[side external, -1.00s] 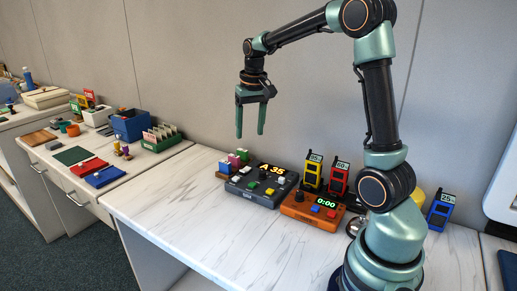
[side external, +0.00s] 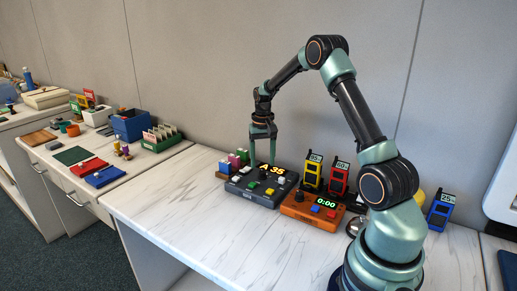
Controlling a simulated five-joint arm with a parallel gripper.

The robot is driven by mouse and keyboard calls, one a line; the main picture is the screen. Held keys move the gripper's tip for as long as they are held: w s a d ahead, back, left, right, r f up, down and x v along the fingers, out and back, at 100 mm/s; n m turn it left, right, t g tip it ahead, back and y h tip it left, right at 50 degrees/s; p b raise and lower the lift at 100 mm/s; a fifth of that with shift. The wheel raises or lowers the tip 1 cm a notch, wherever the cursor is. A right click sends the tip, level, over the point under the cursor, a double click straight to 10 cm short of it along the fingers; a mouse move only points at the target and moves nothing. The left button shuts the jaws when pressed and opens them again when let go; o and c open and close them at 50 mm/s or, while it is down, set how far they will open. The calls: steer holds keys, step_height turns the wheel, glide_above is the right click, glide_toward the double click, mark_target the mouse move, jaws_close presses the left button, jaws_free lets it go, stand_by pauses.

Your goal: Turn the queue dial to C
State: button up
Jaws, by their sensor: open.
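The dark grey queue console (side external: 247,198) sits on the white marbled counter, with a lit yellow display (side external: 279,173) that appears to read "A 35". A small dark knob (side external: 262,175), which looks like the queue dial, is on its top left of the display's middle. The knob's pointer direction is too small to read. My gripper (side external: 262,164) points down with its jaws open and empty, its fingertips close above or around the knob. I cannot tell whether they touch it.
Coloured buttons surround the knob on the console. An orange timer box (side external: 300,208) showing 0:00 stands to the right, with yellow (side external: 312,172) and red (side external: 338,178) handsets behind. Small coloured blocks (side external: 238,158) stand at the left. The counter front (side external: 190,215) is clear.

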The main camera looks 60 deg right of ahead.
mark_target(263, 171)
steer(key=shift+f, duration=1.95)
jaws_close()
steer(key=m, duration=1.3)
steer(key=shift+r+m, duration=0.1)
steer(key=shift+m, duration=0.2)
